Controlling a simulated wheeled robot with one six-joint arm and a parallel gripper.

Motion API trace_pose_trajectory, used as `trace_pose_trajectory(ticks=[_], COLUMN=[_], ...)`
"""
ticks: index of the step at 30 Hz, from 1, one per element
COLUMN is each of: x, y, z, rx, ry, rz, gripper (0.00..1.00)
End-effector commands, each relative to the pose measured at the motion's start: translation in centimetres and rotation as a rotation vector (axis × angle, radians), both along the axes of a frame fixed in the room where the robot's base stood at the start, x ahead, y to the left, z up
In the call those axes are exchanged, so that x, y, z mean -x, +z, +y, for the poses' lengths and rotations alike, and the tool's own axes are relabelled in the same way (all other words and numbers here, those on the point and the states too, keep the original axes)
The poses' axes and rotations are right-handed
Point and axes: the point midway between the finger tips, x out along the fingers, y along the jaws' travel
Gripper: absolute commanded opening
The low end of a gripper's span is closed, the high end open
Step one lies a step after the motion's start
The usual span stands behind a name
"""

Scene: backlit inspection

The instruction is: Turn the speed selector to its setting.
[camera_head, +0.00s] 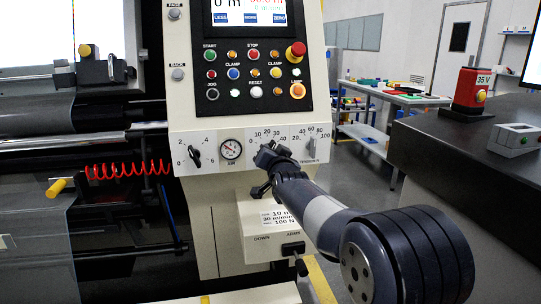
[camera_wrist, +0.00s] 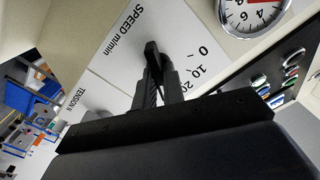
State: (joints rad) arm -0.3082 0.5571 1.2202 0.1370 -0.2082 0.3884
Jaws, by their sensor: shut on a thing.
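The speed selector is a black knob (camera_wrist: 152,50) on the white panel strip, beside the label "SPEED m/min" in the wrist view. My gripper (camera_wrist: 158,80) is shut on it, one finger on each side. The scale marks 0, 10 and 20 show to the right of the knob; the rest is hidden by my gripper. In the head view my gripper (camera_head: 267,152) covers the selector, between the air gauge (camera_head: 231,149) and the tension knob (camera_head: 310,148). Which mark the selector points to cannot be told. A card (camera_head: 276,217) below reads "30 m/min" on its middle line.
Another knob (camera_head: 195,157) sits left of the gauge. Buttons and a red emergency stop (camera_head: 296,52) are above the strip. A lever (camera_head: 294,250) juts out below my arm. A dark bench (camera_head: 450,140) stands to the right.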

Motion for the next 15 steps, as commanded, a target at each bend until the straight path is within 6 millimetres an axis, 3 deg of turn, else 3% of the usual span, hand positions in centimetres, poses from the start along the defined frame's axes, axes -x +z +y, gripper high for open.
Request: trace_pose_trajectory(ticks=[11,12,15], x=[-0.01,-0.01,-0.01], y=[0.00,0.00,0.00], z=[0.01,0.01,0.01], rx=[-0.002,-0.002,-0.002], ry=[0.000,0.000,0.000], rz=[0.001,0.001,0.001], gripper=[0.00,0.13,0.21])
